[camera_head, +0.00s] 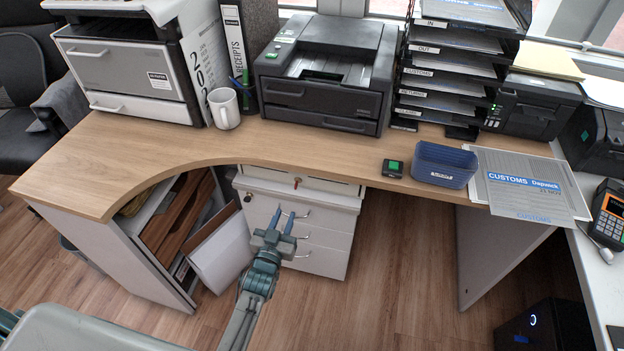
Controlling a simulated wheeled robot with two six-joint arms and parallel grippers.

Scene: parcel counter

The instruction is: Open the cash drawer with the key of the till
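A white drawer unit (325,240) stands under the wooden counter, with several drawers and curved metal handles. Its thin top drawer (335,187) is shut. A small orange-red piece (297,182) sits on that drawer's front; it may be the key, but it is too small to be sure. A dark round spot, perhaps a lock, shows at the unit's upper left. My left gripper (283,212) is open and empty, in front of the unit and below the orange-red piece. Its blue fingers overlap a drawer handle in the picture; contact cannot be told. My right gripper is not in view.
The wooden counter (270,146) overhangs the drawers. On it stand a printer (325,75), a mug (224,108), a blue box (443,165) and a small green-screened device (393,168). An open shelf (165,230) is left of the drawers.

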